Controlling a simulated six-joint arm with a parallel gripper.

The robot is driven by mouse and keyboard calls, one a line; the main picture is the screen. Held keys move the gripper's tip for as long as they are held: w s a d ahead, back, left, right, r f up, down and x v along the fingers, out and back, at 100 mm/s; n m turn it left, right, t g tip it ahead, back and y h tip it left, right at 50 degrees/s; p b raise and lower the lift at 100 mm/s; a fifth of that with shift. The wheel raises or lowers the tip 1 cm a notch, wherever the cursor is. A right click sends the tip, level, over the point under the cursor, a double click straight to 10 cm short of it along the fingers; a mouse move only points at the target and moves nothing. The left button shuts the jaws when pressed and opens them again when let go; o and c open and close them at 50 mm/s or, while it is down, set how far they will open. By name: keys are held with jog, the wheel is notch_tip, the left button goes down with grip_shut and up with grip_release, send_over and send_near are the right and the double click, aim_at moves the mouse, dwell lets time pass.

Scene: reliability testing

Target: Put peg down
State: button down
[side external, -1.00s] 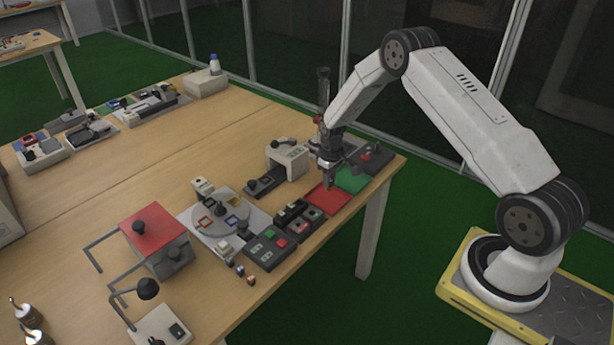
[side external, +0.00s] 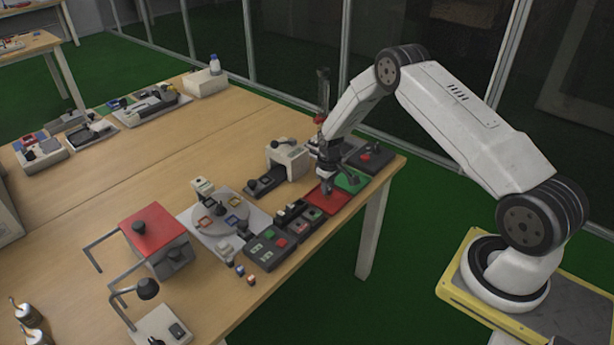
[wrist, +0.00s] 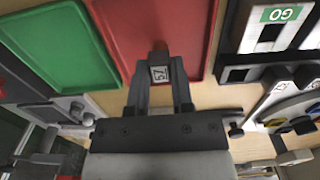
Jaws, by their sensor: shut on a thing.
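My gripper (side external: 326,190) points down at the red tray (side external: 338,201) near the table's right edge. In the wrist view my gripper (wrist: 160,85) is shut on a small peg (wrist: 159,73) with a white label marked "57" and a brownish end. The peg's end overlaps the edge of the red tray (wrist: 190,35) in that view. I cannot tell whether the peg touches the tray. In the side view the peg is too small to make out.
A green tray (side external: 352,180) lies beside the red one, with a dark box with a red knob (side external: 368,156) beyond it. Dark button panels (side external: 271,245) and a round turntable (side external: 218,222) stand to the left. Bare tabletop lies left of centre.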

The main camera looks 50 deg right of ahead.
jog(key=c, duration=0.5)
grip_release()
jog(key=shift+f, duration=0.1)
notch_tip(320, 180, up, 12)
dwell(0.5)
dwell(0.5)
